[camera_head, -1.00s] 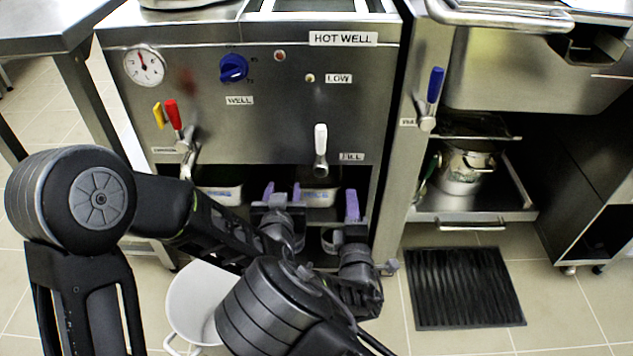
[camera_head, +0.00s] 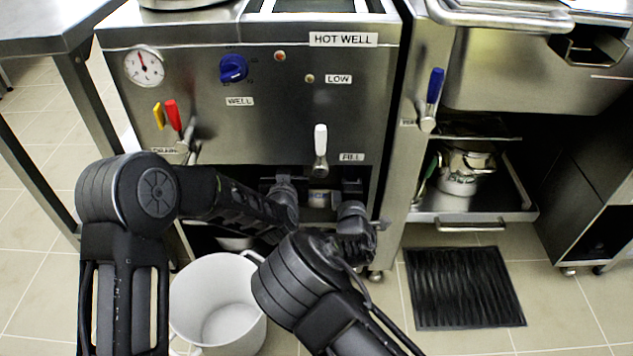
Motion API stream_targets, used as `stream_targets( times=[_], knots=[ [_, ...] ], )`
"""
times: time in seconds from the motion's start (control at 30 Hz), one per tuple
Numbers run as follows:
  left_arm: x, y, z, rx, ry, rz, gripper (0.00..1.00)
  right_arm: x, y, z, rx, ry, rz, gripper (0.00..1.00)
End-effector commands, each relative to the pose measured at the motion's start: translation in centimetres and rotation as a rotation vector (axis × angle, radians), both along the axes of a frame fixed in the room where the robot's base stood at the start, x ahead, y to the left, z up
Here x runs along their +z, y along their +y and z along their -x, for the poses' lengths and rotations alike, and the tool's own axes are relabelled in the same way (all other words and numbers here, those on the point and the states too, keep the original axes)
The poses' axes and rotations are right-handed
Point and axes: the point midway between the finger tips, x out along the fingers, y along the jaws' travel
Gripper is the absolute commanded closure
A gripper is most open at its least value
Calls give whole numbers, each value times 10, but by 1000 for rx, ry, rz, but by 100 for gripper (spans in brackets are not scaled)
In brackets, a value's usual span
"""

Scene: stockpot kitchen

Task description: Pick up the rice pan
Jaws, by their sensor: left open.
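A metal pan with a pale label (camera_head: 318,198) sits in the dark shelf opening under the hot well. It shows between my two grippers, mostly in shadow, and its lettering is too small to read. I cannot tell whether it is the rice pan. My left gripper (camera_head: 283,184) reaches into the opening at the pan's left and is open. Its fingertips are hard to make out in the dark. My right gripper (camera_head: 352,195) is at the pan's right, also in the opening. Its fingers are too dark to judge. Contact with the pan cannot be seen.
A white stockpot (camera_head: 218,300) stands on the floor below my arms. The hot well's front (camera_head: 265,125) with its white fill lever (camera_head: 320,148) is above the opening. A black floor mat (camera_head: 464,287) lies to the right, below a shelf holding a pot (camera_head: 460,176).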

Motion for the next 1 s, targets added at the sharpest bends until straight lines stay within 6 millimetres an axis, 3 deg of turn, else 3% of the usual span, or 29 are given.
stream_targets(
  times=[0.27, 0.63, 0.8, 1.0],
  knots=[
    [-1, 0, -1, 0, 0, 0, 57, 0, 0, -1, 0, 0, 0, 71],
    [0, 0, -1, 0, 0, 1, 86, 0, 0, -1, 0, 0, 0, 100],
    [0, 0, -1, 0, 0, 1, 100, 0, 0, -1, 0, 0, 0, 100],
    [0, 0, -1, 0, 0, 1, 100, 0, 0, -1, 0, 0, 0, 100]
  ],
)
